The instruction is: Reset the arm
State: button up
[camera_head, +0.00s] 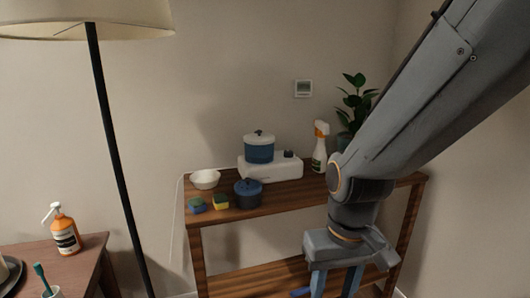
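My arm comes in from the upper right and reaches down in front of the right part of the wooden shelf table (270,205). My gripper (335,284) points downward at the bottom of the view, in front of the lower shelf (240,278). Its two blue-grey fingers are apart, with nothing seen between them. The fingertips are near the frame's lower edge. The arm hides part of the tabletop's right side and of the plant.
On the tabletop are a white bowl (205,179), two sponges, a dark blue pot (248,193), another pot (259,147) on a white cooker (285,168), a spray bottle (320,148) and a plant (355,103). A floor lamp (112,150) and side table (85,262) stand left.

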jog(key=s+d+r+m+p, duration=0.1)
jog(key=s+d+r+p, duration=0.1)
jog(key=d+r+p, duration=0.4)
notch_tip(320, 180, up, 2)
jog(key=p, duration=0.3)
jog(key=shift+d+m, duration=0.35)
jog(key=shift+m, duration=0.05)
